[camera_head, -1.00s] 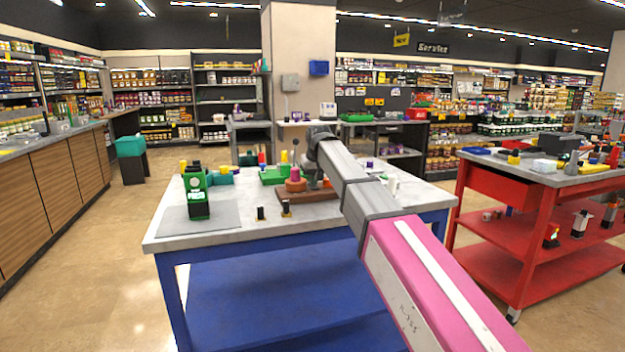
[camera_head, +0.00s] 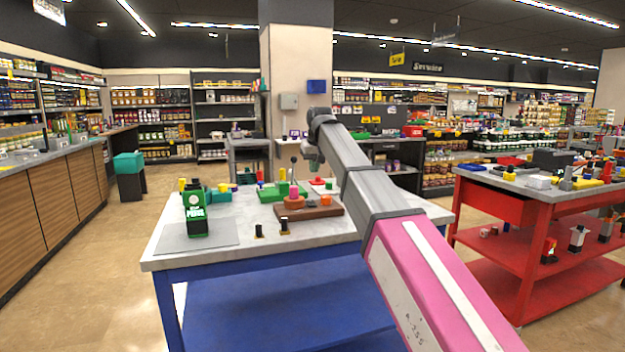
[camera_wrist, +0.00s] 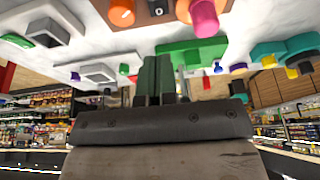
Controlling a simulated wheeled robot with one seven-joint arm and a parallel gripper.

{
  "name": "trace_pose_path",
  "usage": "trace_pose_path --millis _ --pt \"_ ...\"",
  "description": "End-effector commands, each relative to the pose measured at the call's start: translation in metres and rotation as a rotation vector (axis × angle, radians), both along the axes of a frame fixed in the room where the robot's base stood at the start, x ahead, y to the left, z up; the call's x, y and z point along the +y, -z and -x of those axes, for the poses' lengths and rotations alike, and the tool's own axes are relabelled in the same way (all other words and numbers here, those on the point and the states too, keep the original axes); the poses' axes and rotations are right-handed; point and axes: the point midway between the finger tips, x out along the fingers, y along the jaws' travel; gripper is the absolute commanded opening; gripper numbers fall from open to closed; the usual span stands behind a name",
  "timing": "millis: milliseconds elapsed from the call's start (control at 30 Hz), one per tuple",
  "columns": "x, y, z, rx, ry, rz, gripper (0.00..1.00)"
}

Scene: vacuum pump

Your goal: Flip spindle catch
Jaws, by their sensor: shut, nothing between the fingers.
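In the wrist view the pink knob (camera_wrist: 204,20) and an orange round part (camera_wrist: 121,12) show at the top edge, beside a piece of the brown board (camera_wrist: 160,18). I cannot tell which part is the spindle catch. My gripper's dark green fingers (camera_wrist: 158,76) are shut and empty. They appear above the table, apart from the board. In the head view my arm mostly hides the gripper.
A green block (camera_head: 272,194) sits behind the board. Two small black posts (camera_head: 259,231) stand in front. A green box (camera_head: 196,214) stands on a grey mat (camera_head: 180,238) at left. Pale trays (camera_wrist: 112,69) show in the wrist view. A red cart (camera_head: 500,212) stands right.

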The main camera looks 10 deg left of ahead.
Motion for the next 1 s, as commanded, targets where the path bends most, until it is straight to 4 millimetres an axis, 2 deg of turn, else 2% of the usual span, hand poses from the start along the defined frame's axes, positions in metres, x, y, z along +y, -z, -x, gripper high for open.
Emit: trace_pose_path --millis 200,1000 --pt "-0.003 -0.014 0.004 0.000 0.000 0.000 0.00" --pt "-0.001 -0.019 0.004 -0.003 -0.003 -0.002 0.00"
